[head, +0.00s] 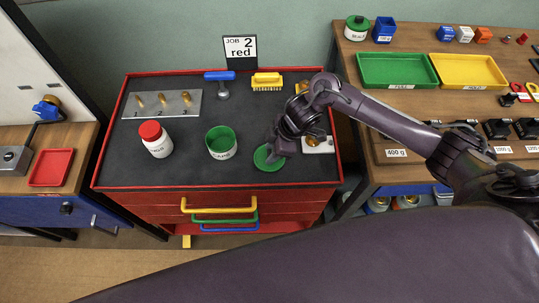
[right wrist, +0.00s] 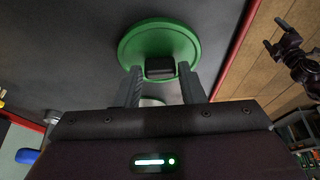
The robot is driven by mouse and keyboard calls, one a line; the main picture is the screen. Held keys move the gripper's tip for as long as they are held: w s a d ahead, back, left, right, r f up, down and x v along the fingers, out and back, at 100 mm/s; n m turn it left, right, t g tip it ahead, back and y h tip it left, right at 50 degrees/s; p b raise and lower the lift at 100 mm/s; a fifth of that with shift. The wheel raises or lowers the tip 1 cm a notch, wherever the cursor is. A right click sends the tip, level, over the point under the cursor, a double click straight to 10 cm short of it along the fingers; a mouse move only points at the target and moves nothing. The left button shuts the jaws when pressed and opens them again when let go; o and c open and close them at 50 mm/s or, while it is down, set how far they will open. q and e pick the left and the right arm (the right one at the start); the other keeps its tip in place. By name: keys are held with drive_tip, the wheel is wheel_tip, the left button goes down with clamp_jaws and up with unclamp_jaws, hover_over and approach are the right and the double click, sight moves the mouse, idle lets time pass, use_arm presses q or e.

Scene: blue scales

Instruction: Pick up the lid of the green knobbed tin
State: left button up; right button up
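A round green lid (head: 268,157) with a black knob lies on the dark top of the red cart. In the right wrist view the lid (right wrist: 160,35) shows its knob (right wrist: 160,67) between my fingertips. My right gripper (head: 277,154) is over the lid; its fingers (right wrist: 160,76) stand apart on either side of the knob, with a small gap showing. An open green tin (head: 221,144) with a white label stands to the left of the lid. A dark shape at the right wrist view's upper right looks like my left gripper (right wrist: 276,36), too small to judge.
A white bottle with a red cap (head: 156,140), a blue-handled tool (head: 221,82) and a yellow brush (head: 267,82) stand on the cart (head: 190,172). Another green-lidded tin (head: 357,28) stands on the right bench. The cart top's front left is clear.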

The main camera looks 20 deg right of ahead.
use_arm(q)
drive_tip(key=shift+s, duration=0.35)
use_arm(e)
drive_tip(key=c, duration=0.5)
drive_tip(key=shift+c, duration=0.2)
drive_tip(key=shift+r, duration=0.15)
